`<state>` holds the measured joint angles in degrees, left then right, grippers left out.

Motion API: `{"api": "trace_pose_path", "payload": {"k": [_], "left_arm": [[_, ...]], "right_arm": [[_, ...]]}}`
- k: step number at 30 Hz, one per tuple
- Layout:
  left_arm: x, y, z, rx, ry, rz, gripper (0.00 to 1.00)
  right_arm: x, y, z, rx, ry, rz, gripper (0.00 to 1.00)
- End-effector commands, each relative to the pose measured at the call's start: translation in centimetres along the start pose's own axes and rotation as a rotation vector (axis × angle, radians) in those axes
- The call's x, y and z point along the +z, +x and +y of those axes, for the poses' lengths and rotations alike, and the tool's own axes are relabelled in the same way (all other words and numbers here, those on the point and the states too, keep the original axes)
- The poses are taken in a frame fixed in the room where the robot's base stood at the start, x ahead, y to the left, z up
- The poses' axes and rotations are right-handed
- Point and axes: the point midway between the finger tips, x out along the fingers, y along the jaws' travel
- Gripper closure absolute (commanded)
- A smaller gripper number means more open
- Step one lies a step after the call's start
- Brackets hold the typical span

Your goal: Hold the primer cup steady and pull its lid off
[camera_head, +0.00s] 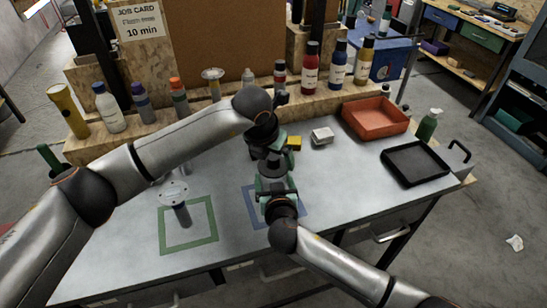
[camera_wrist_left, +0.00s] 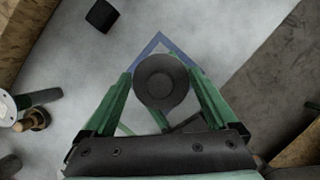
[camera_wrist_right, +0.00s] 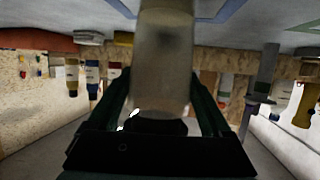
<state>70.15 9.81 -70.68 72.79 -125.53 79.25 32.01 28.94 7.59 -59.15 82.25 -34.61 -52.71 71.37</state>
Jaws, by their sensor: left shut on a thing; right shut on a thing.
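The primer cup is hidden between my grippers in the head view, over the blue outlined square (camera_head: 278,206). The right wrist view shows its pale, cloudy body (camera_wrist_right: 163,60) between the fingers of my right gripper (camera_head: 275,182), which is shut on it from the side. The left wrist view shows the dark round lid (camera_wrist_left: 161,82) between the green fingers of my left gripper (camera_head: 268,158), which is shut on it from above. I cannot tell whether the lid is still seated on the cup.
A red tray (camera_head: 375,120) and a black tray (camera_head: 414,163) lie at the right. Bottles line the wooden ledge behind. The front right table area is clear.

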Motion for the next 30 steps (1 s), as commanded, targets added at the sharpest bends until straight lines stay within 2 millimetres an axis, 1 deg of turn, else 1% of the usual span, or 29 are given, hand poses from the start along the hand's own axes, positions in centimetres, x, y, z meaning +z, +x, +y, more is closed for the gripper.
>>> {"api": "trace_pose_path", "payload": {"k": [5,8,12,15,21,22,26,30], "left_arm": [[0.2,-0.3,0.0,0.000,0.000,-0.001,0.75],[0.5,-1.2,0.0,0.000,0.000,-0.002,0.75],[1.3,-2.9,0.0,0.001,0.000,-0.002,0.75],[1.6,-3.6,0.0,0.001,0.000,-0.001,0.75],[1.5,-3.7,0.0,0.001,0.000,0.000,0.75],[1.5,-3.7,0.0,0.000,0.000,0.000,0.75],[1.5,-3.7,0.0,0.000,0.000,0.000,0.75],[1.5,-3.7,0.0,0.000,0.000,0.000,0.75]], "right_arm": [[0.1,0.0,0.0,0.001,0.000,-0.001,1.00],[0.1,0.0,0.0,0.001,0.000,-0.001,1.00],[0.1,0.0,0.0,0.000,0.000,-0.001,1.00],[0.1,0.0,0.0,0.000,0.000,-0.001,1.00],[0.1,0.0,0.0,0.000,0.000,-0.001,1.00],[0.1,0.0,0.0,0.000,0.000,-0.001,0.14],[0.1,0.0,0.0,0.000,0.000,-0.001,0.00],[0.0,0.0,0.0,0.000,0.000,-0.001,0.00]]}}
